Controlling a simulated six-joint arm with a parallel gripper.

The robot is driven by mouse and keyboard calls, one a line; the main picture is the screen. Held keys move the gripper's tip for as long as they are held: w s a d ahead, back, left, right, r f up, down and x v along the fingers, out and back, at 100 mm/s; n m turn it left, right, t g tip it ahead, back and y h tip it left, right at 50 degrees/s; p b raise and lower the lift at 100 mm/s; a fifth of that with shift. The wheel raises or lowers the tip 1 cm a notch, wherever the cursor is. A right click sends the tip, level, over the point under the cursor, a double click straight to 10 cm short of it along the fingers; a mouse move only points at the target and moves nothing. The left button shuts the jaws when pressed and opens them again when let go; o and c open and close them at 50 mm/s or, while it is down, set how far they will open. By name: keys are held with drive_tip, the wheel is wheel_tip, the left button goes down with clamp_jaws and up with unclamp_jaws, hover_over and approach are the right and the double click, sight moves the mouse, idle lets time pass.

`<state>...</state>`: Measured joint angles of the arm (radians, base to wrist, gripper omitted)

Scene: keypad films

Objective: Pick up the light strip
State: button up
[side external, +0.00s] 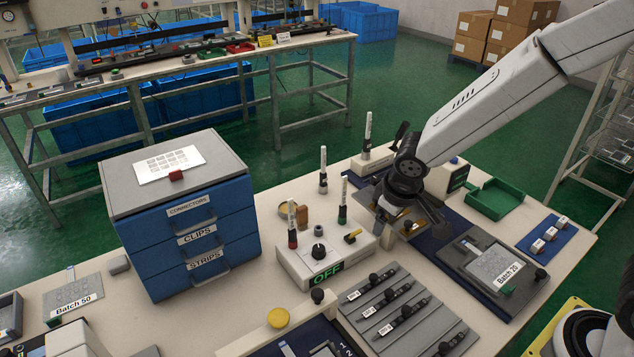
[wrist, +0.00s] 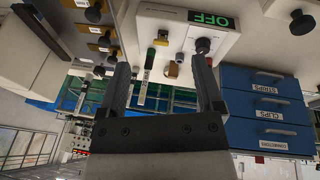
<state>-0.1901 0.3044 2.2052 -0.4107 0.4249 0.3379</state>
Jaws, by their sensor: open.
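I cannot pick out a light strip for certain in either view. The blue drawer cabinet (side external: 233,230) has drawers labelled CONNECTORS, CLIPS and STRIPS, all looking shut; it also shows upside down in the wrist view (wrist: 300,98). My gripper (side external: 398,213) hangs over the bench behind the box marked OFF (side external: 296,268), to the right of the cabinet. In the wrist view my gripper (wrist: 160,64) has its two fingers wide apart with nothing held between them. The bench directly under my gripper is partly hidden by it in the side view.
A white sheet (side external: 160,163) with a red clip lies on the cabinet. Upright markers (side external: 323,170) stand near my gripper. A grey rack (side external: 372,303) holds several labelled tools. A Batch 20 tray (side external: 490,265) and green tray (side external: 494,200) are at right.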

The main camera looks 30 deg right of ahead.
sight(294, 230)
drive_tip(key=w+a+f+n+t+h, duration=0.1)
drive_tip(key=w+a+f+n+t, duration=0.2)
drive_tip(key=w+a, duration=0.9)
drive_tip(key=shift+w+a+f, duration=0.25)
drive_tip(key=shift+w+f, duration=1)
drive_tip(key=shift+f, duration=0.4)
drive_tip(key=shift+x, duration=2.6)
drive_tip(key=shift+s, duration=0.1)
drive_tip(key=c, duration=1.1)
clamp_jaws()
